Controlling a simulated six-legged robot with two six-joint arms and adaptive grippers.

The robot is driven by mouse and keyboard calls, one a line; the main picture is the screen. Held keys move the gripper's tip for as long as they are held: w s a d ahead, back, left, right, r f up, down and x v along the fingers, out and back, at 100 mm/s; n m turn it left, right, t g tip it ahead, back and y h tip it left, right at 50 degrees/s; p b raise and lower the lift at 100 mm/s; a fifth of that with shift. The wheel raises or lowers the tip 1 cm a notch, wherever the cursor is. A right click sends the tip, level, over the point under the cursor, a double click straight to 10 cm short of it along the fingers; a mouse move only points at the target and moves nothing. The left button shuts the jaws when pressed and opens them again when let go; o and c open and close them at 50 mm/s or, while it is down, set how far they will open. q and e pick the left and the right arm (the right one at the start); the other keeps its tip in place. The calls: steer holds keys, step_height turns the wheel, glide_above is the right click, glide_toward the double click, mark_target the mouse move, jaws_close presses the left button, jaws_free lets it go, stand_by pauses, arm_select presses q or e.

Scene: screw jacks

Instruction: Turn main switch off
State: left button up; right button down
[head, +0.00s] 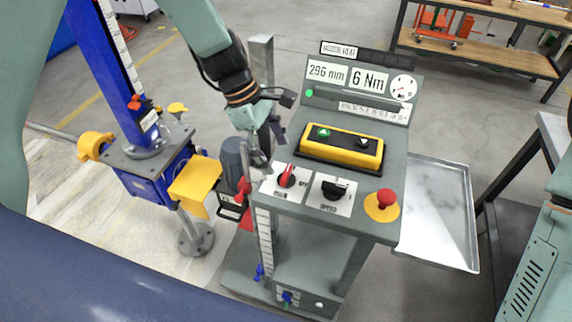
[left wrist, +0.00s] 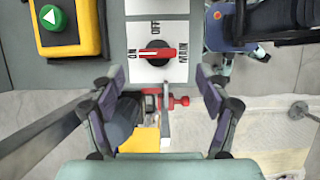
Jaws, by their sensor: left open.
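The main switch (head: 287,180) is a red rotary handle on a white plate at the left front of the grey console (head: 340,217). In the left wrist view the main switch (left wrist: 157,53) sits near the top middle. Its red handle lies level across the picture, along the line between the ON and MAIN labels, with OFF above it. My left gripper (head: 262,152) is open above and just left of the console's front edge. Its two fingers (left wrist: 157,78) show below the switch, apart and empty. I cannot tell its exact height above the plate. My right gripper is not in view.
A black speed knob (head: 335,189), a red emergency button (head: 387,199) and a yellow button box (head: 341,147) crowd the console top. A steel tray (head: 440,215) is at its right. A blue screw jack (head: 150,165) with yellow parts stands at the left.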

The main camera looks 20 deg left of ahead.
mark_target(288, 170)
arm_select(q)
steer(key=x, duration=0.6)
steer(key=shift+w+d, duration=0.2)
steer(key=shift+w, duration=0.15)
steer(key=shift+s+a+r, duration=0.3)
steer(key=shift+s+a, duration=0.1)
steer(key=shift+s, duration=0.15)
steer(key=shift+c, duration=0.4)
steer(key=shift+w+d+f, duration=0.2)
steer(key=shift+w+d, duration=0.2)
steer(key=shift+w, duration=0.15)
steer(key=c, duration=0.6)
steer(key=shift+s+a+r, duration=0.15)
steer(key=shift+c, duration=2.4)
